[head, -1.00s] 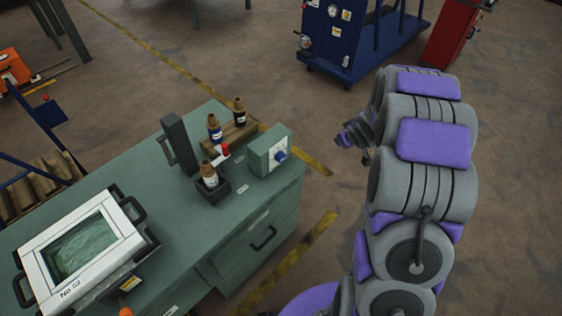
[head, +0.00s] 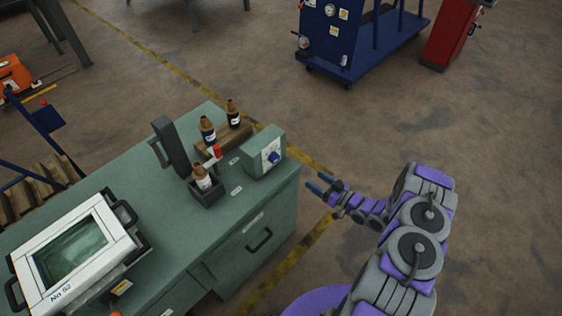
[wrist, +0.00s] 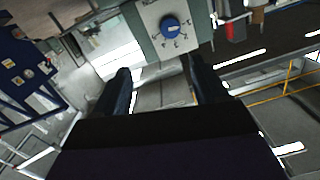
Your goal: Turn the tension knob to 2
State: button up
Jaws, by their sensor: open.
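The tension knob (head: 273,157) is a blue dial on the white face of a small green box (head: 257,159), at the right end of the green bench. In the wrist view the blue knob (wrist: 171,27) sits at the top centre, with marks around it too blurred to read. My gripper (head: 321,186) is open and empty, to the right of the box and apart from it. In the wrist view its two dark fingers (wrist: 155,88) are spread below the knob, with nothing between them.
The green bench (head: 200,245) also bears several brown bottles (head: 208,131), a dark upright stand (head: 172,146) and a white framed screen (head: 72,254). A blue cart (head: 350,40) and a red cabinet (head: 452,34) stand at the back.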

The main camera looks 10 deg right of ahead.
send_near(276, 160)
jog(key=shift+y, duration=0.3)
jog(key=w, duration=0.1)
jog(key=w+a+b, duration=0.1)
jog(key=w+b, duration=0.1)
jog(key=w, duration=0.1)
jog(key=shift+a+f, duration=0.25)
jog(key=shift+a, duration=0.05)
jog(key=x, duration=0.3)
jog(key=b+x, duration=0.1)
jog(key=x, duration=0.1)
jog(key=shift+s+a, duration=0.35)
jog(key=shift+a, duration=0.05)
jog(key=shift+d, duration=0.7)
jog(key=shift+c, duration=0.6)
jog(key=shift+a, duration=0.55)
jog(key=c, duration=0.5)
jog(key=shift+c, duration=1.3)
jog(key=shift+d, duration=0.2)
jog(key=shift+c, duration=0.8)
